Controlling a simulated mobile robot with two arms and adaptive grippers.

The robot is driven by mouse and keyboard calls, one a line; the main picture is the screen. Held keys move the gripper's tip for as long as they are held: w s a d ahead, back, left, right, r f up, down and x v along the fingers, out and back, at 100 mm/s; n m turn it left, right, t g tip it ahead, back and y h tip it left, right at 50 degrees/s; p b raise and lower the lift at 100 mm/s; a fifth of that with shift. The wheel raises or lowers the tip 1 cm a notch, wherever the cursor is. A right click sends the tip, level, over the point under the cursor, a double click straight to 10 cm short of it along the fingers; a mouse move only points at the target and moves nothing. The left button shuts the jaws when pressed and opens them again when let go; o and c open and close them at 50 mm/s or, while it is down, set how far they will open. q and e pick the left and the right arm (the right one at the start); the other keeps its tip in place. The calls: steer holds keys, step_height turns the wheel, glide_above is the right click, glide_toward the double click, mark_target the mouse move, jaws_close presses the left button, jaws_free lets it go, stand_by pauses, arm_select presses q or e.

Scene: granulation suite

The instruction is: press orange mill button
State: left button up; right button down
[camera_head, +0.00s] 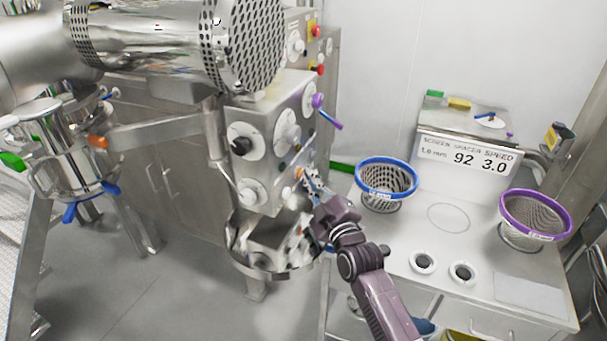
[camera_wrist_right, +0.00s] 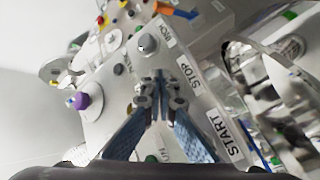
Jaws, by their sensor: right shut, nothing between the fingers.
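The mill's steel control panel (camera_head: 268,130) stands in the middle of the head view, with dark and silver knobs and a purple knob. A small orange spot (camera_head: 299,173), which may be the orange button, shows at the panel's lower right edge beside my fingertips. My right gripper (camera_head: 305,180) is shut and empty, pointing at the panel; I cannot tell whether it touches. In the right wrist view, its blue-padded fingers (camera_wrist_right: 160,82) meet in front of the panel face, near the STOP label (camera_wrist_right: 188,76) and START label (camera_wrist_right: 226,135). No orange button is clear there. My left gripper is out of view.
A round steel discharge part (camera_head: 275,265) hangs below the panel. A steel vessel (camera_head: 68,150) stands left.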

steer(key=shift+s+d+p, duration=0.35)
steer(key=shift+d, duration=0.45)
steer(key=d, duration=0.1)
steer(key=s+d+p, duration=0.1)
steer(key=d, duration=0.2)
steer(key=shift+s+d, duration=0.25)
steer(key=shift+d, duration=0.15)
stand_by(0.6)
